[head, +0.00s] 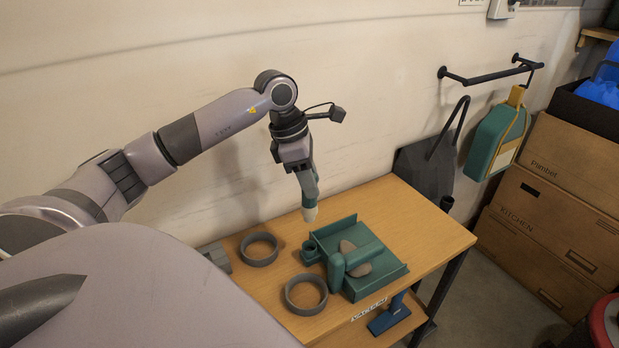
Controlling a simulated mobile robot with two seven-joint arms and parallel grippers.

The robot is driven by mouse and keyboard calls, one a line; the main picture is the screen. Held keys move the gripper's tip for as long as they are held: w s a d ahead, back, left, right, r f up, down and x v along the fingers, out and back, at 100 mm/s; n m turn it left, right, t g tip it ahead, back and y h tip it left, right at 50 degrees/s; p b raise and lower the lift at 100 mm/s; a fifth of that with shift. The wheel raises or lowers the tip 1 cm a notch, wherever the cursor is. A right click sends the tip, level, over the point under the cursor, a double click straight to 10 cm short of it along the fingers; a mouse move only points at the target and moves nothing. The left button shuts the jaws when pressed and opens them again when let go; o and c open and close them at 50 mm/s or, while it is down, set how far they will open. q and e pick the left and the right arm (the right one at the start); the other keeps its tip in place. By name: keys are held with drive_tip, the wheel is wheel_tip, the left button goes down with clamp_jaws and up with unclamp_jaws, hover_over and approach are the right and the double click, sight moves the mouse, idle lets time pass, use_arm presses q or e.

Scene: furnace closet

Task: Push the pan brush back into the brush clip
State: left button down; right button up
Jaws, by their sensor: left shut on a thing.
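My left gripper (298,168) is shut on a slim teal brush with a pale tip, which I take to be the pan brush (309,192). It hangs nearly upright, tip down, above the back left of the teal dustpan (391,271). The dustpan lies on the wooden table and has a rounded handle and a brownish lump in it. A small teal ring at the dustpan's left side looks like the brush clip (310,250). The brush tip is apart from it, up and behind. My right gripper is out of view.
Two grey rings (260,235) (291,305) lie on the table left of the dustpan. A grey block (216,256) is at the table's left. The wall is close behind.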

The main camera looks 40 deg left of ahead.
sight(309, 219)
use_arm(q)
drive_tip(key=shift+f+b, duration=2.7)
drive_tip(key=shift+f, duration=1.05)
drive_tip(key=shift+f, duration=0.15)
drive_tip(key=shift+f+b, duration=0.35)
drive_tip(key=shift+b, duration=0.05)
drive_tip(key=shift+f+b, duration=1)
drive_tip(key=shift+f, duration=0.35)
drive_tip(key=c, duration=0.7)
unclamp_jaws()
drive_tip(key=shift+r, duration=0.1)
drive_tip(key=p+v, duration=0.5)
drive_tip(key=v, duration=0.3)
